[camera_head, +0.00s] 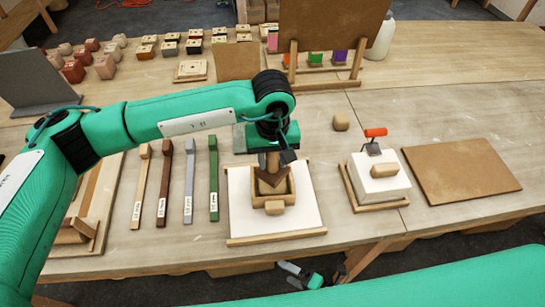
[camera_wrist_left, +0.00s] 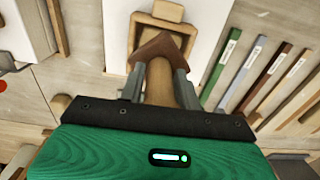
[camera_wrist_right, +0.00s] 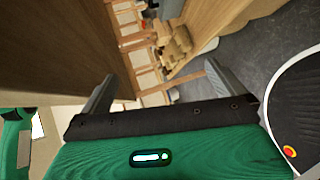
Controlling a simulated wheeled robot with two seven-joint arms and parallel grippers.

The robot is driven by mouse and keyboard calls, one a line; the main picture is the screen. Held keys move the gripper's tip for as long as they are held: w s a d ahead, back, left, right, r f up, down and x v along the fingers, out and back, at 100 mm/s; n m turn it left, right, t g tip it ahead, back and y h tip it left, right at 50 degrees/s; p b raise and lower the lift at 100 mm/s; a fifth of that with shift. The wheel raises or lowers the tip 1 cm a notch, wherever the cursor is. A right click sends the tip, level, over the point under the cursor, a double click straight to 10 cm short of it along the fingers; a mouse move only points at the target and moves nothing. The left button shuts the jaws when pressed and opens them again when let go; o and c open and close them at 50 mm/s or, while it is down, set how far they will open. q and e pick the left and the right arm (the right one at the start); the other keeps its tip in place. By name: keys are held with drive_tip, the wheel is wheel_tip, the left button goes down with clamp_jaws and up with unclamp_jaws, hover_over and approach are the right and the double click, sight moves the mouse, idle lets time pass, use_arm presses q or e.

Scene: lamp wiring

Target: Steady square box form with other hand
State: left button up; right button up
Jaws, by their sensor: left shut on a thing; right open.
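The square box form (camera_head: 288,187) is a small open wooden frame on a white board (camera_head: 240,208) near the table's front edge, with a wooden knob on its near side. It also shows in the left wrist view (camera_wrist_left: 138,35). My left gripper (camera_head: 272,160) is shut on the round handle of a wooden tool with a dark brown angular head (camera_head: 272,181). That head is over or in the form's opening; I cannot tell whether it touches. My right gripper (camera_head: 298,275) is open and empty, low in front of the table edge, apart from the form.
Several labelled sticks (camera_head: 189,180) lie left of the board. A white block on a wooden base (camera_head: 380,178), with a red-handled tool, and a brown board (camera_head: 460,170) are to the right. A brown upright panel (camera_head: 330,35) stands at the back. The table's front edge lies above my right gripper.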

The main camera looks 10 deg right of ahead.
drive_tip(key=s+a+r+n+g+y, duration=0.3)
drive_tip(key=s+a+r+n+y, duration=0.1)
drive_tip(key=r+n, duration=0.4)
drive_tip(key=s+a+r+n+g+y, duration=0.25)
drive_tip(key=a+r+n, duration=0.2)
drive_tip(key=r, duration=0.55)
drive_tip(key=w+d+r+n+g, duration=0.1)
drive_tip(key=w+d+r+n, duration=0.2)
drive_tip(key=w+n, duration=0.1)
drive_tip(key=w+d+r+n+g, duration=0.2)
drive_tip(key=w+d+r+n, duration=0.1)
drive_tip(key=w, duration=0.3)
drive_tip(key=w+d+r+n+g, duration=0.2)
drive_tip(key=w+d+r+n, duration=0.1)
drive_tip(key=w+r+n, duration=0.2)
drive_tip(key=shift+w+d+n+h, duration=0.1)
drive_tip(key=shift+w+n+h, duration=0.15)
drive_tip(key=shift+w+h, duration=0.15)
drive_tip(key=w+d+h, duration=0.1)
drive_tip(key=w, duration=0.2)
drive_tip(key=w+d+f+h, duration=0.1)
drive_tip(key=w+d, duration=0.1)
drive_tip(key=w, duration=0.1)
drive_tip(key=w+d+n+t+h, duration=0.1)
drive_tip(key=w+d+h, duration=0.1)
drive_tip(key=shift+w+d+f, duration=0.25)
drive_tip(key=shift+w+f, duration=0.15)
drive_tip(key=shift+x, duration=4.95)
drive_tip(key=shift+w+d+f, duration=0.1)
drive_tip(key=shift+f, duration=0.05)
